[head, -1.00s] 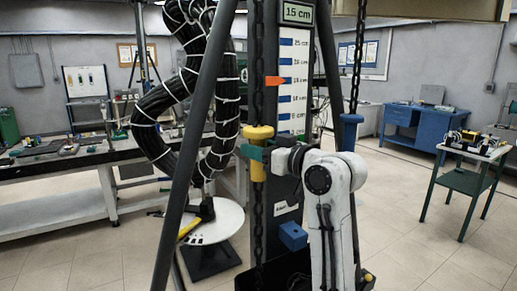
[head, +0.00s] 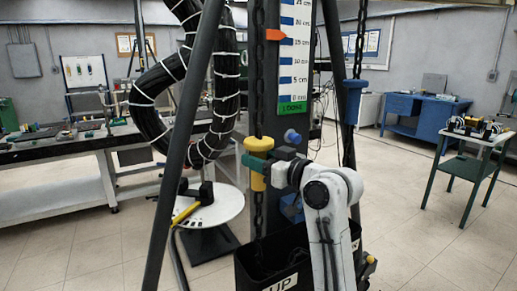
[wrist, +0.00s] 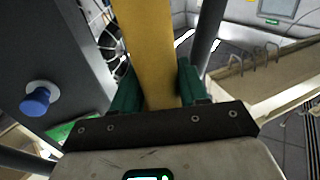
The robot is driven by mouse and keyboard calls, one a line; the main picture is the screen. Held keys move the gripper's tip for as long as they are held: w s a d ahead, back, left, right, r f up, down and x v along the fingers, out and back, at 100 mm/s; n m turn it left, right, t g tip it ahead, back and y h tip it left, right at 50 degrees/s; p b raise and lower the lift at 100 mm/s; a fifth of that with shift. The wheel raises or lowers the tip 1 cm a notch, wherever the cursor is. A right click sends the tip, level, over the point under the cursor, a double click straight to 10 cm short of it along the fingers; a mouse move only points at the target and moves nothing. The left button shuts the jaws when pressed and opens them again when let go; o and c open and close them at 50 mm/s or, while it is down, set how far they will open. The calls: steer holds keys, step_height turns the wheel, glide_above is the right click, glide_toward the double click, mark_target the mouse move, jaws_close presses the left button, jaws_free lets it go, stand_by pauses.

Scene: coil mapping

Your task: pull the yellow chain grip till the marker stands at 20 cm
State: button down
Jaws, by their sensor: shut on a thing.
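The yellow chain grip (head: 257,181) hangs upright on a dark chain at the left of the post. My gripper (head: 258,163) is shut on it from the right, just below its wider top collar. In the wrist view the yellow grip (wrist: 146,50) runs between my two green fingers (wrist: 153,90). The orange marker (head: 275,35) stands beside the white scale (head: 301,50), a little above the 15 cm mark and below 20 cm. The top of the scale is cut off by the picture edge.
A blue grip (head: 352,97) hangs on the right chain. A black bin (head: 262,270) stands below the yellow grip. Dark tripod legs (head: 178,150) frame the left. A round white table (head: 215,207) holds a yellow-handled tool. A blue knob (wrist: 36,101) shows in the wrist view.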

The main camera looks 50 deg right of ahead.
mark_target(265, 187)
step_height(265, 187, down, 8)
steer(key=b, duration=0.3)
steer(key=shift+r, duration=0.35)
steer(key=c, duration=0.7)
jaws_free()
steer(key=shift+r, duration=0.1)
steer(key=shift+s, duration=0.15)
steer(key=s, duration=0.5)
steer(key=s+b, duration=0.1)
steer(key=s, duration=0.4)
steer(key=shift+s+d, duration=0.2)
steer(key=shift+s, duration=0.1)
